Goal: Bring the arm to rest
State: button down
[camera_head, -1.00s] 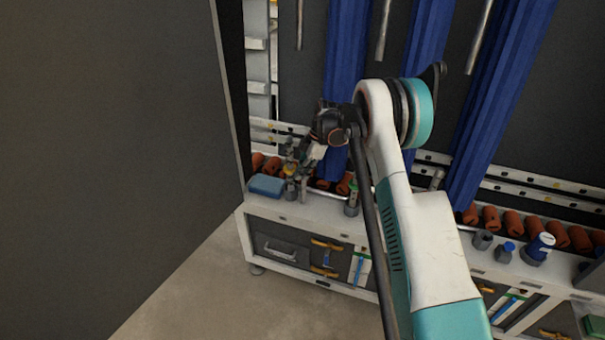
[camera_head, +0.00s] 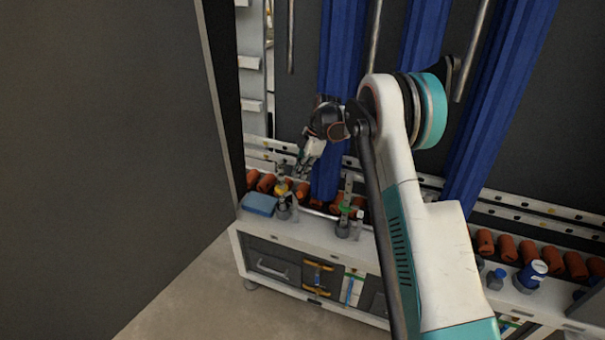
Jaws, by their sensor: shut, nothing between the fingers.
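My arm reaches up from the lower right and bends over toward the workbench (camera_head: 292,229). My gripper (camera_head: 302,170) is small and dark at the end of the arm, left of the middle of the picture. It hangs in front of the orange rollers at the back of the bench, close to the blue curtain strip (camera_head: 342,100). Its fingers look closed together and hold nothing that I can see. Whether it touches anything behind it I cannot tell.
A large dark panel (camera_head: 95,150) fills the left side. A blue block (camera_head: 260,204), several small bottles and holders stand on the bench top. Orange rollers (camera_head: 507,248) line its back. A white-and-blue can (camera_head: 531,274) stands at the right. Bare floor (camera_head: 190,300) shows at lower left.

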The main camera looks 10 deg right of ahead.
jog(key=s+a+r+m+t+h, duration=0.15)
jog(key=s+r+m, duration=0.35)
jog(key=s+r, duration=0.5)
jog(key=s+r+m+t+h, duration=0.15)
jog(key=s+r+m, duration=0.25)
jog(key=s+r, duration=0.6)
jog(key=s+d+r+m+t, duration=0.1)
jog(key=s+m+t, duration=0.3)
jog(key=s, duration=1.9)
jog(key=m, duration=0.5)
jog(key=shift+h, duration=0.4)
